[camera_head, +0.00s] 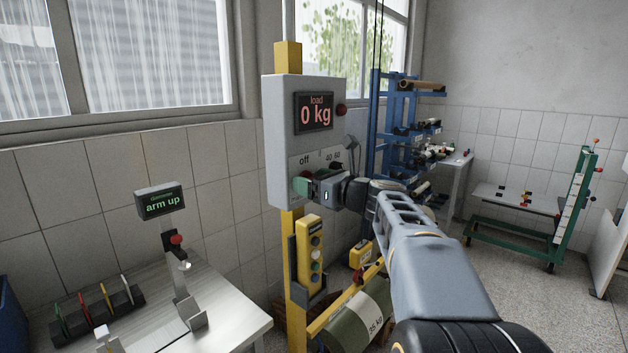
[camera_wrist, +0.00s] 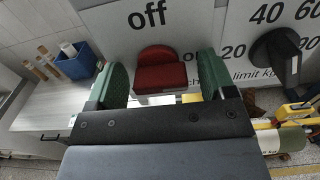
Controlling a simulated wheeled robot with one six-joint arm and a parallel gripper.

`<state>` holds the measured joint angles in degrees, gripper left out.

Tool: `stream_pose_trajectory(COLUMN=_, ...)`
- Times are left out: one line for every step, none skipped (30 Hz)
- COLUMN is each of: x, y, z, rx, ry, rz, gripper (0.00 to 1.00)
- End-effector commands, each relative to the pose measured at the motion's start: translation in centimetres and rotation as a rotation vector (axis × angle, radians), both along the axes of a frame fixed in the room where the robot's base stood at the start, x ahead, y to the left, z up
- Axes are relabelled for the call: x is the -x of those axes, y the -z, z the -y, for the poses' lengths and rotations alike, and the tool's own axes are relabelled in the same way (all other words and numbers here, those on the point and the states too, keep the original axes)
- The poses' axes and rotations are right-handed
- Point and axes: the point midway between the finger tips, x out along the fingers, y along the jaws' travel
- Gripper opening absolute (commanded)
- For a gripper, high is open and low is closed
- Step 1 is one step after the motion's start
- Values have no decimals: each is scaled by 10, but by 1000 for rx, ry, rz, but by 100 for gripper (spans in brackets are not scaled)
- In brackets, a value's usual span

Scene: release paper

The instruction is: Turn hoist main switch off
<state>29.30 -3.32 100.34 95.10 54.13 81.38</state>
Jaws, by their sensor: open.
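The grey hoist control box (camera_head: 283,130) hangs on a yellow post, and its display reads "load 0 kg". In the wrist view, a red switch knob (camera_wrist: 161,74) sits on the white panel below the word "off". My gripper (camera_wrist: 161,80) is open, with one green fingertip on each side of the knob. I cannot tell whether the fingertips touch it. In the head view my gripper (camera_head: 318,187) is at the lower front of the box and hides the knob. A black limit dial (camera_wrist: 276,58) with numbers around it is to the right of the knob.
A red button (camera_head: 341,109) is on the box's side. A yellow pendant (camera_head: 310,255) hangs below. A green roll (camera_head: 360,315) lies low by the post. A workbench (camera_head: 235,312) with an "arm up" display (camera_head: 160,201) stands left.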

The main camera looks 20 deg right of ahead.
Motion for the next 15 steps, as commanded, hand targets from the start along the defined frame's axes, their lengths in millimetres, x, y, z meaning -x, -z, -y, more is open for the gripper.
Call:
stream_pose_trajectory(x=0, y=0, z=0, rx=0, ry=0, rz=0, gripper=77)
stream_pose_trajectory(x=0, y=0, z=0, rx=0, ry=0, rz=0, gripper=77)
stream_pose_trajectory(x=0, y=0, z=0, rx=0, ry=0, rz=0, gripper=77)
stream_pose_trajectory(x=0, y=0, z=0, rx=0, ry=0, rz=0, gripper=77)
stream_pose_trajectory(x=0, y=0, z=0, rx=0, ry=0, rz=0, gripper=77)
stream_pose_trajectory(x=0, y=0, z=0, rx=0, ry=0, rz=0, gripper=77)
stream_pose_trajectory(x=0, y=0, z=0, rx=0, ry=0, rz=0, gripper=75)
stream_pose_trajectory(x=0, y=0, z=0, rx=0, ry=0, rz=0, gripper=72)
stream_pose_trajectory(x=0, y=0, z=0, rx=0, ry=0, rz=0, gripper=68)
stream_pose_trajectory(x=0, y=0, z=0, rx=0, ry=0, rz=0, gripper=65)
stream_pose_trajectory(x=0, y=0, z=0, rx=0, ry=0, rz=0, gripper=62)
stream_pose_trajectory(x=0, y=0, z=0, rx=0, ry=0, rz=0, gripper=58)
stream_pose_trajectory(x=0, y=0, z=0, rx=1, ry=0, rz=0, gripper=56)
stream_pose_trajectory(x=0, y=0, z=0, rx=1, ry=0, rz=0, gripper=53)
stream_pose_trajectory(x=0, y=0, z=0, rx=1, ry=0, rz=0, gripper=49)
